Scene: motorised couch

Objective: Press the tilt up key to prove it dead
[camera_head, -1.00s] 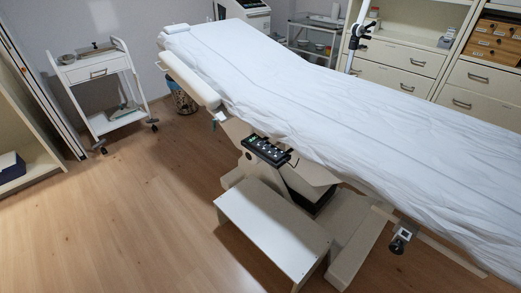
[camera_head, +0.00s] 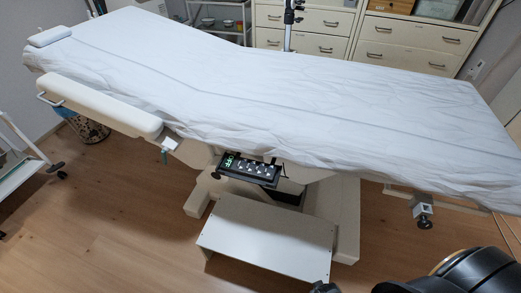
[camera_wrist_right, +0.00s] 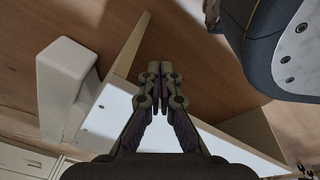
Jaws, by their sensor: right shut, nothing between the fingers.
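The couch (camera_head: 250,70) is covered by a white sheet and runs across the head view. A black control panel (camera_head: 248,170) with a green display at its left end and a row of pale keys hangs below the couch's near edge. The key labels are too small to read. My right gripper (camera_wrist_right: 159,72) is shut and empty in the right wrist view, above the white step (camera_wrist_right: 115,110). The panel is not in that view. In the head view, part of my right arm (camera_head: 455,272) shows at the bottom right, well apart from the panel. My left gripper is not in view.
The step (camera_head: 265,237) stands on the floor just below the panel. A padded armrest (camera_head: 100,105) and a clamp (camera_head: 422,210) stick out from the couch's near side. A white trolley (camera_head: 20,170) is at the left edge. Wooden floor (camera_head: 120,220) is clear at the front left.

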